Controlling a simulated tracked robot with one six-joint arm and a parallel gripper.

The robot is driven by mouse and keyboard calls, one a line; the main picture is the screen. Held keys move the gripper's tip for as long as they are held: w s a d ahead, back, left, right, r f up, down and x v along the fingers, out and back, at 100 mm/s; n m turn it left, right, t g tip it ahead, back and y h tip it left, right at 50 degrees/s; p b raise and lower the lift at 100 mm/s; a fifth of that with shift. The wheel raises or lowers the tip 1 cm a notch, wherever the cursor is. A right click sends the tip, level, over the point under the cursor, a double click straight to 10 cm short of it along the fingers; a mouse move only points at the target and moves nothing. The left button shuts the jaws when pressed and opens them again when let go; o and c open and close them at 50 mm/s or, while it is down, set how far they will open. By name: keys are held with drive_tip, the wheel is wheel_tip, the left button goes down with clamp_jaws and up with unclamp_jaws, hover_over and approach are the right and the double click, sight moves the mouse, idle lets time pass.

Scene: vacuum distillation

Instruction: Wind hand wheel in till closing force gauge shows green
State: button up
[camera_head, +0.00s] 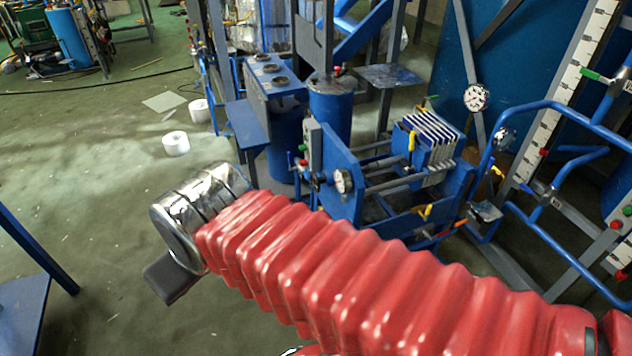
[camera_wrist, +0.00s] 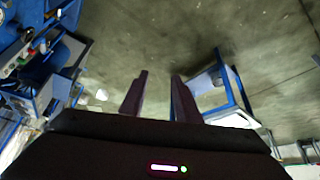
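A blue filter-press-like frame (camera_head: 345,213) stands right of centre in the head view, with pale plates (camera_head: 432,138) at its far right end. A round white gauge (camera_head: 343,181) sits on its near left end; its needle and colours are too small to read. I cannot clearly make out a hand wheel; small dark fittings show beside that gauge. In the wrist view my gripper (camera_wrist: 159,74) is open and empty, its two dark fingers apart above bare floor. In the head view its dark end (camera_head: 172,277) shows left of the press, apart from it.
A second round gauge (camera_head: 476,97) stands at the right by blue pipes (camera_head: 560,110). A blue cylinder (camera_head: 331,108) is behind the press. White rolls (camera_head: 176,143) lie on the floor. A blue table (camera_head: 22,310) is at lower left. The floor between is mostly clear.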

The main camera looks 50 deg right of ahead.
drive_tip(key=shift+d, duration=0.1)
drive_tip(key=w+d+f+m+t+h, duration=0.1)
drive_tip(key=w+d+f+t+h, duration=0.1)
drive_tip(key=w+d, duration=0.85)
drive_tip(key=w+d+f+m+t+h, duration=0.1)
drive_tip(key=w+d+f+h, duration=0.15)
drive_tip(key=w+d, duration=0.85)
drive_tip(key=w+d+f+m+t+h, duration=0.1)
drive_tip(key=d+f, duration=0.4)
drive_tip(key=d, duration=0.4)
drive_tip(key=w+d+f+t+h, duration=0.1)
drive_tip(key=w+d+f+t, duration=0.1)
drive_tip(key=d+f, duration=0.5)
drive_tip(key=s+d+f+m+t+h, duration=0.2)
drive_tip(key=s+d+f+m+t, duration=0.1)
drive_tip(key=s+d+f, duration=1.1)
wheel_tip(320, 180, down, 3)
drive_tip(key=shift+s+d+f+t+h, duration=0.15)
drive_tip(key=shift+s+t+h, duration=0.25)
drive_tip(key=shift+s, duration=0.35)
drive_tip(key=shift+w, duration=0.1)
